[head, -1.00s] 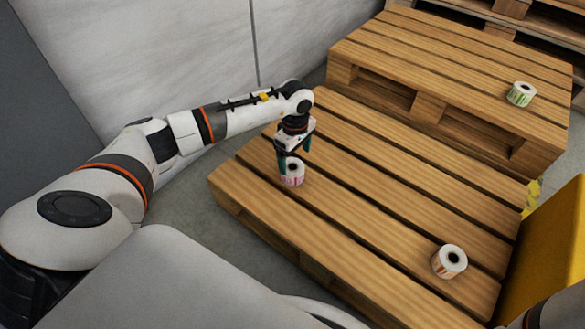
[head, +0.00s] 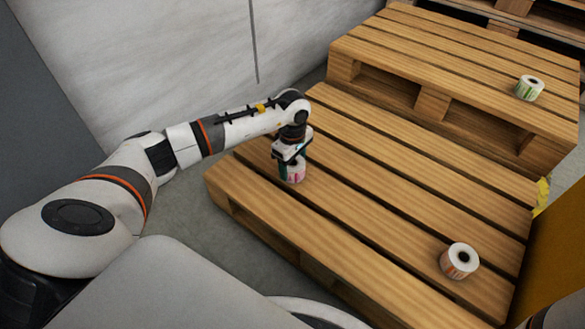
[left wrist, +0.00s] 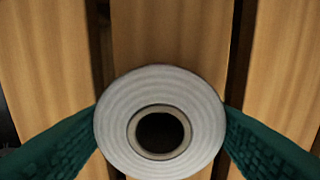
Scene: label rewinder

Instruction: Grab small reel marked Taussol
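A small reel with a white top and pink markings (head: 292,174) stands on the near pallet's left part; its printed name is too small to read. My left gripper (head: 290,160) points down over it, with its green fingers on either side. In the left wrist view the reel's ringed white top and dark core (left wrist: 160,82) lie between the fingers. The fingers meet the reel's outline there, but I cannot tell whether they grip it. The reel appears upright on the slats. My right gripper is not in view.
A white reel with orange markings (head: 459,261) stands on the near pallet's right part. A green-marked reel (head: 529,88) stands on the higher pallet behind (head: 440,60). The near pallet's middle slats (head: 400,190) are clear. A yellow block (head: 550,240) borders the right side.

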